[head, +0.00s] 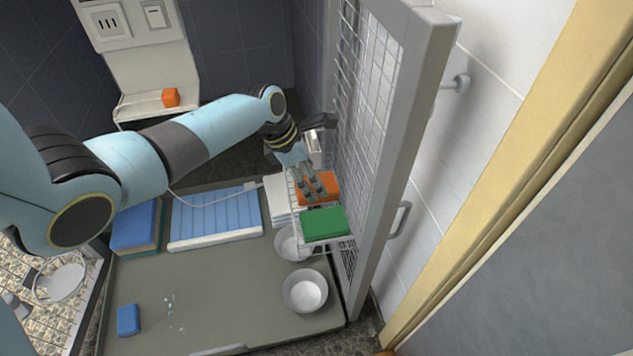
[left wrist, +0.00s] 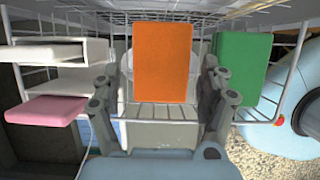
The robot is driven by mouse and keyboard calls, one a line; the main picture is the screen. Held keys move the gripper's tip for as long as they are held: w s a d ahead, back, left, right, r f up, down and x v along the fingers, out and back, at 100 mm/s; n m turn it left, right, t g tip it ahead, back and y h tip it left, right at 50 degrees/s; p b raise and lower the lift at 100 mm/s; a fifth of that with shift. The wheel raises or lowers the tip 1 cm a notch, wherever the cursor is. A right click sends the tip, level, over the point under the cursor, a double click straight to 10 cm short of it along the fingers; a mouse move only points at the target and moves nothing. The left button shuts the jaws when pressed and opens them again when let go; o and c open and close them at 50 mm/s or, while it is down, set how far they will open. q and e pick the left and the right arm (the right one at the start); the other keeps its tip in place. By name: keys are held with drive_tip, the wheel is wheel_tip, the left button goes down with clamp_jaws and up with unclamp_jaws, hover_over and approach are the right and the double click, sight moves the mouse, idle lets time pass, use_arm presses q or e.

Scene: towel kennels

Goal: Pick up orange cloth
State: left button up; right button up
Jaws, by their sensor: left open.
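A folded orange cloth (head: 322,187) sits in the wire rack (head: 351,238) fixed at the kennel door, behind a green cloth (head: 324,222). My left gripper (head: 318,190) reaches down at the orange cloth in the head view. In the left wrist view the orange cloth (left wrist: 162,62) stands in the middle, between the open fingers of my left gripper (left wrist: 160,95). The fingers are apart, and I cannot tell whether they touch the cloth. The green cloth (left wrist: 243,68) is to the right in that view. Another orange item (head: 170,97) lies on a white shelf at the back left. My right gripper is not in view.
The wire mesh door (head: 400,130) stands right beside the rack. White folded items (left wrist: 62,50) and a pink one (left wrist: 46,109) are left of the cloth in the wrist view. A metal bowl (head: 305,291), a blue cloth (head: 128,320) and a blue slatted mat (head: 215,214) lie below.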

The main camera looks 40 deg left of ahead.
sight(310, 184)
use_arm(q)
drive_tip(key=b+x, duration=0.1)
drive_tip(key=x, duration=0.2)
drive_tip(key=shift+d+f, duration=0.1)
drive_tip(key=shift+f, duration=0.2)
drive_tip(key=shift+r, duration=0.15)
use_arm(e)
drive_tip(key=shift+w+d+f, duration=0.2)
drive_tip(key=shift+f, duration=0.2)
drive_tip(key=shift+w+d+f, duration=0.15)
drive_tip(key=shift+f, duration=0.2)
use_arm(q)
drive_tip(key=shift+s, duration=0.1)
drive_tip(key=c, duration=1)
drive_tip(key=shift+c, duration=0.2)
